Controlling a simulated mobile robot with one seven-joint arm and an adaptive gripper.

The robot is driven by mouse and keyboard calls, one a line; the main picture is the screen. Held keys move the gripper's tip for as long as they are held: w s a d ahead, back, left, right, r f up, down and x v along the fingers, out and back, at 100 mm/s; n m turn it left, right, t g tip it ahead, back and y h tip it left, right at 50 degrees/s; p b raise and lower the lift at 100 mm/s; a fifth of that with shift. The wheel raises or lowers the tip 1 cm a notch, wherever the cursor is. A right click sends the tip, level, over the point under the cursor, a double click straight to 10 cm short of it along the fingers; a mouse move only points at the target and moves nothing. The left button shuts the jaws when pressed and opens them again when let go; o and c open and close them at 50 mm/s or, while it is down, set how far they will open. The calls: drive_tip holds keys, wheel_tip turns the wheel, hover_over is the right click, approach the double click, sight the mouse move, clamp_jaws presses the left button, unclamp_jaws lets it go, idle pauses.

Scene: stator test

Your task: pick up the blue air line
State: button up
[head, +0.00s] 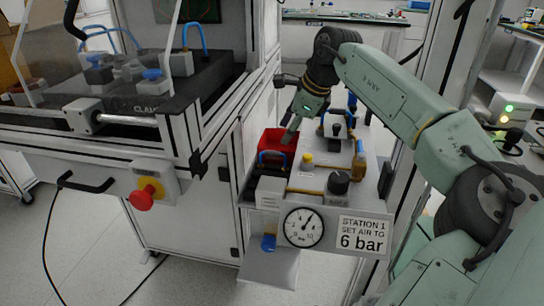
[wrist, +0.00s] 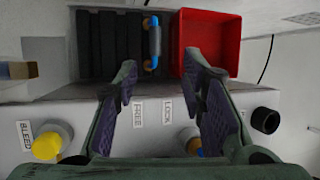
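My gripper (wrist: 160,72) is open and empty. The line shows beyond its fingertips, within the gap, and I see no contact. In the head view my gripper (head: 291,132) points down over the panel by the red bin. A blue hose loop (head: 272,154) shows just below it there; I cannot tell whether it is the same line.
The red bin (wrist: 209,38) is right of the rack. Other blue hoses (head: 194,36) are on the left bench.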

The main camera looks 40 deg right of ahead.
sight(274, 152)
drive_tip(key=x, duration=0.7)
drive_tip(key=a+x, duration=0.1)
drive_tip(key=x, duration=0.2)
drive_tip(key=shift+f+b, duration=0.25)
drive_tip(key=shift+b, duration=0.1)
clamp_jaws()
